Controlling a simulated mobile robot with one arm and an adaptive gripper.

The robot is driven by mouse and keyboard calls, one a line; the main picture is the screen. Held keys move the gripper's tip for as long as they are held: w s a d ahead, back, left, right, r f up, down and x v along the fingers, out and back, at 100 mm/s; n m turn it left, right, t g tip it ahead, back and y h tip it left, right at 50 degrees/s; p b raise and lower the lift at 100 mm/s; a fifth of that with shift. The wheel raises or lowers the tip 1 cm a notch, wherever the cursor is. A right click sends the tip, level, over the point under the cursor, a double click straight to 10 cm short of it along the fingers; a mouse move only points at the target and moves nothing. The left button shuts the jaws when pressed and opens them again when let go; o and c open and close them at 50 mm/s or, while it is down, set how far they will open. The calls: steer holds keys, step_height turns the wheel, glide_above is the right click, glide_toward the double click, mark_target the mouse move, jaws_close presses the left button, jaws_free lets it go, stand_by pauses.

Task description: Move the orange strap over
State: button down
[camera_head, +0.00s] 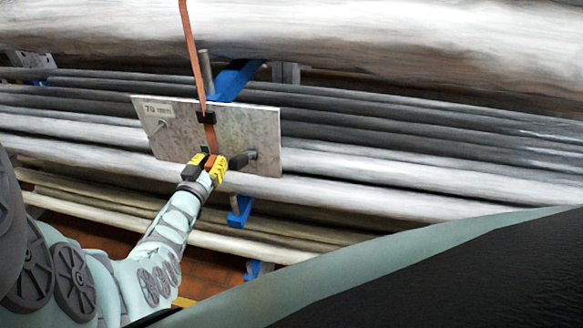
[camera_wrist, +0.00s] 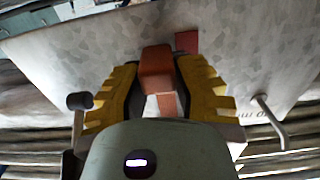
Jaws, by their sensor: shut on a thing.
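The orange strap (camera_head: 195,60) comes down from the top of the head view, passes a black buckle (camera_head: 206,118) and runs in front of a grey metal plate (camera_head: 255,122) to my gripper (camera_head: 207,167). My yellow-padded gripper is shut on its lower part. In the wrist view an orange block-like piece of the strap (camera_wrist: 157,68) sits between the yellow fingers (camera_wrist: 158,85), with the plate (camera_wrist: 250,40) behind. A short peg (camera_head: 157,126) stands out at the plate's left, and a dark-ended peg (camera_head: 242,159) at its right, just beside my gripper.
Long grey bars (camera_head: 400,180) lie on a rack with blue arms (camera_head: 239,210) behind and around the plate. A thick pale bar (camera_head: 400,35) crosses the top. A dark surface with a pale green edge (camera_head: 400,248) fills the lower right.

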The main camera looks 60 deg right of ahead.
steer(key=shift+d+r+p, duration=0.1)
steer(key=shift+r+p, duration=1.2)
steer(key=shift+p, duration=0.05)
steer(key=shift+f, duration=0.1)
steer(key=c, duration=0.7)
jaws_free()
steer(key=shift+v, duration=1.1)
steer(key=v, duration=0.9)
steer(key=shift+a, duration=0.35)
steer(key=shift+s+f, duration=0.1)
steer(key=shift+s, duration=0.05)
